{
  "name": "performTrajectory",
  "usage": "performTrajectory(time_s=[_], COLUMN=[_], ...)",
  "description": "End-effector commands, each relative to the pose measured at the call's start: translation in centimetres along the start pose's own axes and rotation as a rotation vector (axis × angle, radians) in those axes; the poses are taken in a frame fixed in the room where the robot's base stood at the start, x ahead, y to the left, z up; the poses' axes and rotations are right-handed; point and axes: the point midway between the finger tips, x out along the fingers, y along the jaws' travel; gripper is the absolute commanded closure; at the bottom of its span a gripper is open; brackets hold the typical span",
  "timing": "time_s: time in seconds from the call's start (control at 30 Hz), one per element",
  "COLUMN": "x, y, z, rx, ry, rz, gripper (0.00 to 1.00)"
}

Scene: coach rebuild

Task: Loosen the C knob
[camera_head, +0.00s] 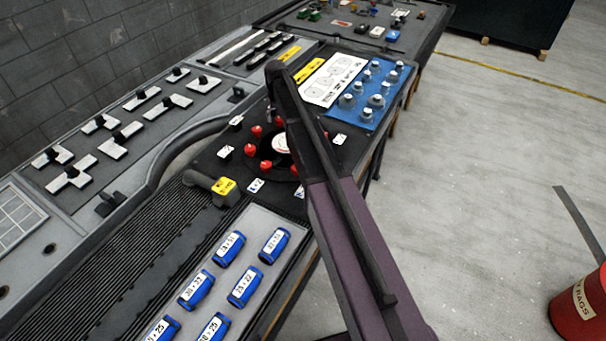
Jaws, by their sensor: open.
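Several red knobs (251,150) stand in a ring around a round white-centred plate (281,144) on the dark panel. Small white label cards (225,152) lie around the ring. Their letters are too small to read, so I cannot tell which knob is C. My dark and purple arm reaches up from the lower right and crosses over the right side of the ring, hiding part of it. My gripper (271,112) is open and hangs from the arm's far end, near the back of the ring. It is small and partly hidden by the arm; I see nothing held in it.
Blue labelled cylinders (245,286) lie on a grey tray in front. A blue board with pale knobs (377,99) is behind right. A red bin (580,305) stands on the open floor at right.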

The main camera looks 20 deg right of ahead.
Motion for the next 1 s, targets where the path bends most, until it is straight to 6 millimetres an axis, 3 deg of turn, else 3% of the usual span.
performTrajectory(time_s=[1.0], x=[0.00], y=[0.00], z=[0.00], rx=[0.669], ry=[0.000], rz=[0.000], gripper=[0.16])
